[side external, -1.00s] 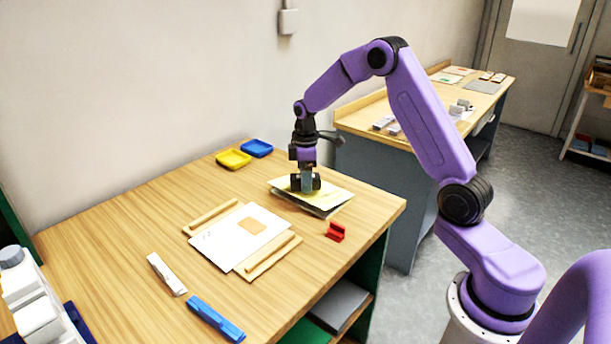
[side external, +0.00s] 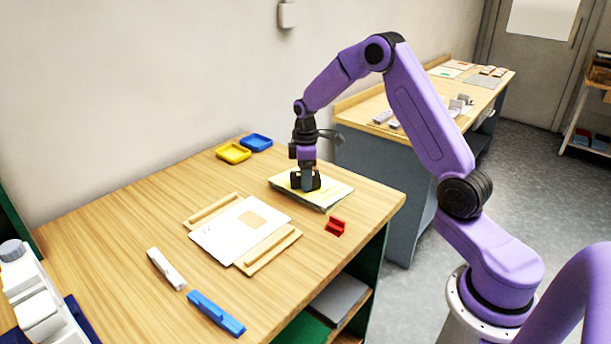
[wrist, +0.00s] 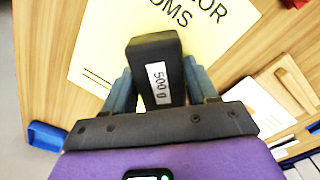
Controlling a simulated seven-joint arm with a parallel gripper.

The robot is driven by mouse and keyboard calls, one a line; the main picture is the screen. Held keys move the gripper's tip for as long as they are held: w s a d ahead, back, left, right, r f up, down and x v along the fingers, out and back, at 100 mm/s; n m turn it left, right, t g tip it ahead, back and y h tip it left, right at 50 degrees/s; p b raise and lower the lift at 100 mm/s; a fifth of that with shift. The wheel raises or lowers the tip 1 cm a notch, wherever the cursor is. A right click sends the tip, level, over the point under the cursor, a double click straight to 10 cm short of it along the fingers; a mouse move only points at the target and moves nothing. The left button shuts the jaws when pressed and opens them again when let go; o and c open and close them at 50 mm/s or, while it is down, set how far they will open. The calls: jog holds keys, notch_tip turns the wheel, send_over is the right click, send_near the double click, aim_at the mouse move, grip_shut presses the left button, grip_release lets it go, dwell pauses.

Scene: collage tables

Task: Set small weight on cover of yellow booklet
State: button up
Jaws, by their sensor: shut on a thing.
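The small weight (wrist: 152,55) is a dark block with a white "500 g" label. My gripper (wrist: 160,80) is shut on it, one finger on each side. The yellow booklet (wrist: 103,42) lies under the weight in the wrist view, with black print on its cover partly hidden by the block. In the side view the booklet (side external: 335,193) lies near the table's far right, and my gripper (side external: 306,183) points down at it with the dark weight low over the cover. I cannot tell for certain whether the weight's underside touches the cover.
A red block (side external: 335,227) sits near the booklet's front corner. A white sheet (side external: 225,236) lies between wooden strips to the left. Yellow (side external: 233,153) and blue (side external: 257,143) trays stand behind. A white bar (side external: 166,269) and a blue bar (side external: 216,314) lie at the front.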

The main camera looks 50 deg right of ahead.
jog(key=shift+f, duration=0.9)
dwell(0.5)
jog(key=o, duration=1.5)
jog(key=shift+o, duration=0.2)
jog(key=shift+r, duration=3.5)
